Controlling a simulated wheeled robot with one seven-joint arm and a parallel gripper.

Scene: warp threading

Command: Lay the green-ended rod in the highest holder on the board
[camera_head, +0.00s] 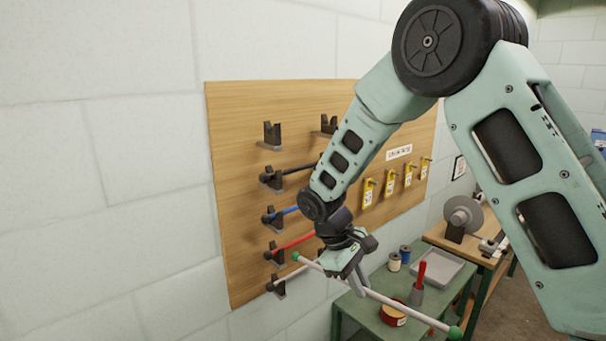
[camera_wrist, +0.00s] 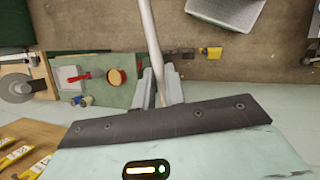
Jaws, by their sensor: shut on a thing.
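The green-ended rod (camera_head: 405,309) is pale grey with a green ball on each end. It is tilted in the head view, running from the board's lower left side down to the right. My gripper (camera_head: 357,283) is shut on it near its middle, in front of the board. In the wrist view the rod (camera_wrist: 149,35) runs up from between the fingers (camera_wrist: 158,88). The board (camera_head: 235,115) is wooden and upright on the wall. Its highest holder shows as two dark notched brackets, left (camera_head: 272,135) and right (camera_head: 328,124), both empty; my arm hides the board beyond them.
Lower holders carry a black rod (camera_head: 297,169), a blue rod (camera_head: 285,212), a red rod (camera_head: 297,241) and a pale rod (camera_head: 291,273). Yellow tagged hooks (camera_head: 390,181) hang at right. Below is a green table (camera_head: 365,314) with spools, a red-handled tool and a tray (camera_head: 437,268).

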